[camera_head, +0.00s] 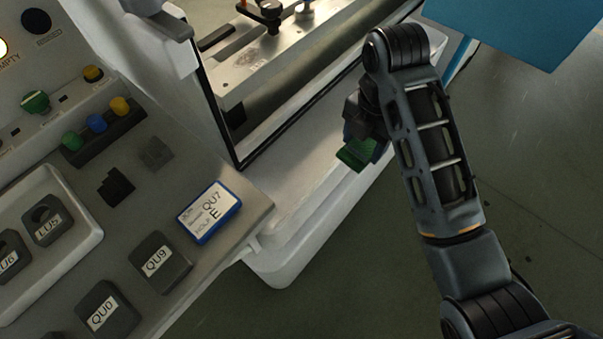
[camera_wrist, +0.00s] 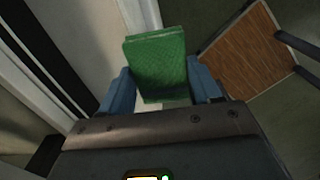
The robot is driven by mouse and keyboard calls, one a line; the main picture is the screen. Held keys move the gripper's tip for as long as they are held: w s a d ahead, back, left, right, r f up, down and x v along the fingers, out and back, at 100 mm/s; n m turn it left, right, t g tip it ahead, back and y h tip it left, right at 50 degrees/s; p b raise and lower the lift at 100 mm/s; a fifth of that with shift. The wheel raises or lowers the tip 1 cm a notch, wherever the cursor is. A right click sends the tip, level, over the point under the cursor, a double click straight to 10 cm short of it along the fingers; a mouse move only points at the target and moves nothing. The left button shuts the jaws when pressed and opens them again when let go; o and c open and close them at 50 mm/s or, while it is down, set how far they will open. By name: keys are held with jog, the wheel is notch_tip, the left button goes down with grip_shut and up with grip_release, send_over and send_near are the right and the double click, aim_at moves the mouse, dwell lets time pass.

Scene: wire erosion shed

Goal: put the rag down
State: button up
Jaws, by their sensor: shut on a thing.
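A green rag (camera_wrist: 157,62), folded into a flat block, is held between the two blue fingers of my gripper (camera_wrist: 158,90) in the wrist view. In the head view the rag (camera_head: 356,154) shows as a small green patch below my gripper (camera_head: 362,135), partly hidden by my wrist and arm. My gripper is shut on the rag. In the picture it is over or beside the white machine's front ledge (camera_head: 318,172); I cannot tell its height or whether the rag touches anything.
A sloping grey panel with labelled blocks, such as QU9 (camera_head: 160,262), and a blue-edged QU7 card (camera_head: 209,211) is at left. Coloured knobs (camera_head: 96,123) stand above them. A blue surface (camera_head: 520,25) is at upper right. A brown board (camera_wrist: 245,62) shows in the wrist view.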

jog(key=shift+a, duration=0.25)
jog(key=b, duration=0.2)
send_over(303, 176)
jog(key=shift+n, duration=0.3)
jog(key=f, duration=0.6)
jog(key=shift+w+f, duration=0.2)
jog(key=shift+f, duration=0.15)
jog(key=shift+a+f, duration=0.1)
jog(key=shift+f, duration=1.95)
jog(key=shift+f, duration=0.25)
jog(key=o, duration=1.3)
jog(key=shift+s+f, duration=0.1)
notch_tip(303, 176, up, 13)
jog(key=shift+f, duration=0.1)
